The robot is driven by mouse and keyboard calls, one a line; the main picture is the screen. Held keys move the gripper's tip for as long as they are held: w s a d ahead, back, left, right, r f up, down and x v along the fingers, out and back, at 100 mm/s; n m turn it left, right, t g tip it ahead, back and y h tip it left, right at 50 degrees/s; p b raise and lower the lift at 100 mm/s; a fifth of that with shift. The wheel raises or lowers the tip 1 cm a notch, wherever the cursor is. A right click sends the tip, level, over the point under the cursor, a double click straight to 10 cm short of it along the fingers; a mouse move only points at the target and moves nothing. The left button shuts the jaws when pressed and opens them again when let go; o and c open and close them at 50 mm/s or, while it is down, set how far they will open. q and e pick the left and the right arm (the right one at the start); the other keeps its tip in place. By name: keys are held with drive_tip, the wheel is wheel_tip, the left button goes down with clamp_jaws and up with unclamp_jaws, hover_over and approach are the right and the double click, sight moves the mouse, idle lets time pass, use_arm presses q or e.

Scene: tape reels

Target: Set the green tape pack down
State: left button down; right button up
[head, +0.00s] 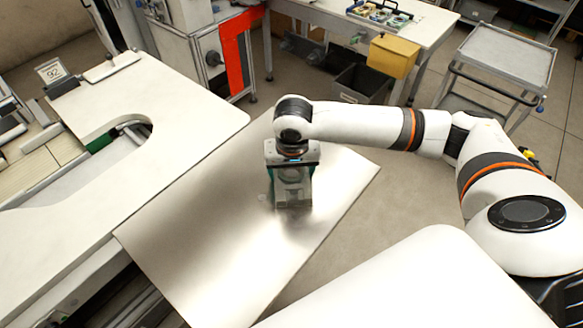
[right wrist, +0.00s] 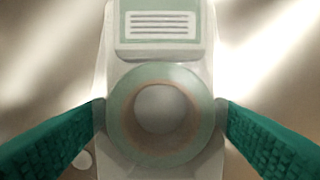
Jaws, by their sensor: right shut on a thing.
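The green tape pack (right wrist: 160,75) shows large in the right wrist view. It has a pale green roll with a round opening and a pale clear pack with a green-framed, striped label. My right gripper (right wrist: 160,112) is shut on it, with a green ribbed finger on each side. In the head view my right gripper (head: 291,190) points down over a shiny metal sheet (head: 200,250), and the pack is mostly hidden by the gripper. I cannot tell whether the pack touches the sheet. My left gripper is not in view.
A white worktop (head: 190,110) with a rounded cutout lies to the left of the sheet. Behind stand a bench with a yellow bin (head: 393,56) and a grey cart (head: 505,55). The metal sheet is bare around the gripper.

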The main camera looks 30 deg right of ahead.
sight(293, 178)
drive_tip(key=o, duration=1.1)
drive_tip(key=r, duration=0.4)
drive_tip(key=s+r, duration=0.1)
drive_tip(key=r, duration=0.7)
drive_tip(key=shift+s+a+r+b, duration=0.15)
drive_tip(key=shift+s+a+b, duration=0.15)
drive_tip(key=shift+s+a, duration=0.1)
